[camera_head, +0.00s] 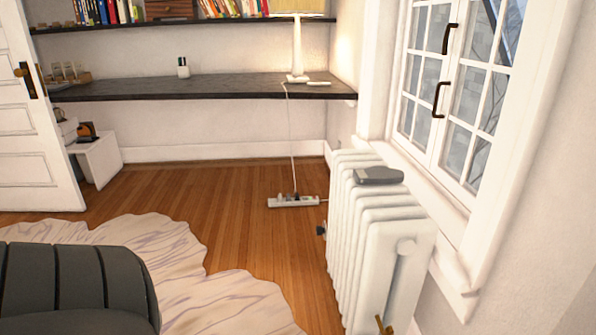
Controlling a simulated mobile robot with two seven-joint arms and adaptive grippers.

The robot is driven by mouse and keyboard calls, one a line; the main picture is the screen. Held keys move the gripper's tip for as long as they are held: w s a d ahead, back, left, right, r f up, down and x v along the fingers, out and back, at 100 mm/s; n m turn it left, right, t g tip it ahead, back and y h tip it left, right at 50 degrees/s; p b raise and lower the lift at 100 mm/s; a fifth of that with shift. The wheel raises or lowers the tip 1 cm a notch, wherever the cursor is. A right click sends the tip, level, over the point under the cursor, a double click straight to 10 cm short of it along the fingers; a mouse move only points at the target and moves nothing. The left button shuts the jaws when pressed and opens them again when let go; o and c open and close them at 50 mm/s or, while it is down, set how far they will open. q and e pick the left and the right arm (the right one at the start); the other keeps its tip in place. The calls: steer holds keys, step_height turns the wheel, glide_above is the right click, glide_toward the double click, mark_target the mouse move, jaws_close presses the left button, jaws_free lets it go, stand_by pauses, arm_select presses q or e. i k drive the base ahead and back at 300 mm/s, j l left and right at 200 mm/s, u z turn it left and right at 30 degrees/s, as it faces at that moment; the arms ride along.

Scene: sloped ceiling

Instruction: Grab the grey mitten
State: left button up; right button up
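Neither of my grippers shows in the head view.
A dark ribbed seat (75,290) fills the lower left, beside a pale wavy rug (175,255). A power strip (293,201) lies on the wooden floor (240,215), with a cord up to the lamp (298,50) on the dark shelf (215,86). An open door (35,130) stands left.

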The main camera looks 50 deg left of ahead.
mark_target(377, 174)
steer(key=u, duration=1.1)
steer(key=z, duration=0.45)
steer(key=j+z, duration=0.15)
steer(key=z, duration=0.3)
steer(key=i+j+z, duration=0.1)
steer(key=z, duration=0.35)
steer(key=j+z, duration=0.1)
steer(key=z, duration=0.4)
steer(key=j+z, duration=0.3)
steer(key=k+j+z, duration=0.15)
steer(key=j+z, duration=0.15)
steer(key=k+j+z, duration=0.1)
steer(key=j+z, duration=0.2)
steer(key=k+j+z, duration=0.2)
steer(key=j, duration=0.3)
steer(key=k+j+z, duration=0.25)
steer(key=k+j, duration=0.1)
steer(key=j, duration=0.1)
